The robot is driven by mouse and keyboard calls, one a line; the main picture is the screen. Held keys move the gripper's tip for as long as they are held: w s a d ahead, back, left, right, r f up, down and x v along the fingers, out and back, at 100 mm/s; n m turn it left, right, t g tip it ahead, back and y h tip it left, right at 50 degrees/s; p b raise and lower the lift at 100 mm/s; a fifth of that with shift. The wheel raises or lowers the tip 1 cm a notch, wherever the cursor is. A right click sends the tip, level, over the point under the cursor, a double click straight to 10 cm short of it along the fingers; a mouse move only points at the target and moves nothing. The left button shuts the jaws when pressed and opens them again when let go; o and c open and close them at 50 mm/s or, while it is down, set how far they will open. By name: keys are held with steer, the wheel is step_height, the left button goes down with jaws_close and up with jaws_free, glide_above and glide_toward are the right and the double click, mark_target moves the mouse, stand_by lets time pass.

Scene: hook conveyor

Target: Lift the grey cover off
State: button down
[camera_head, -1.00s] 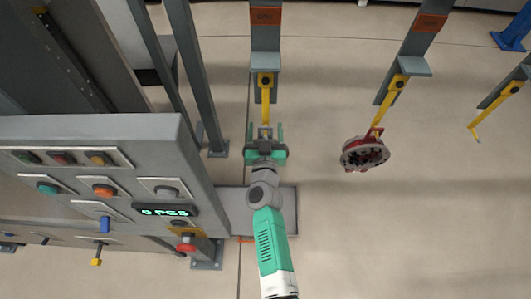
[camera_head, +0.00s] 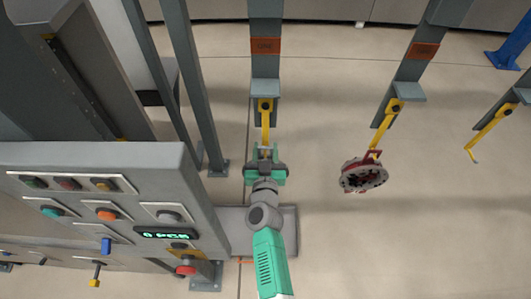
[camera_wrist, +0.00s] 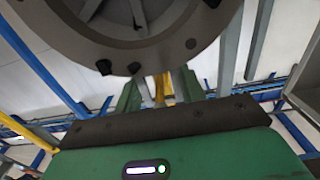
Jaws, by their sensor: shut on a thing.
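My gripper (camera_head: 265,160) is at the lower end of the left yellow hook (camera_head: 265,127), its green fingers on either side of it. In the wrist view the gripper (camera_wrist: 158,92) has its fingers just past the dark edge of its green body. In the head view my gripper and wrist largely hide the cover.
A red round part (camera_head: 364,177) hangs from the middle yellow hook, and the right hook (camera_head: 492,128) is empty. A grey control panel (camera_head: 100,160) with buttons and a display stands at the left. Open floor lies at the lower right.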

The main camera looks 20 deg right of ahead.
step_height(320, 180, up, 2)
steer(key=shift+r+p, duration=0.25)
steer(key=shift+p, duration=0.45)
steer(key=shift+s+a+f, duration=0.15)
steer(key=shift+s+a, duration=0.15)
steer(key=shift+s, duration=0.3)
steer(key=p+v, duration=0.6)
steer(key=v, duration=1)
steer(key=shift+s, duration=0.35)
steer(key=shift+a+f, duration=0.15)
steer(key=shift+f, duration=0.05)
steer(key=f+p+v, duration=0.1)
steer(key=v, duration=0.5)
steer(key=shift+s+p, duration=0.15)
steer(key=shift+p, duration=0.15)
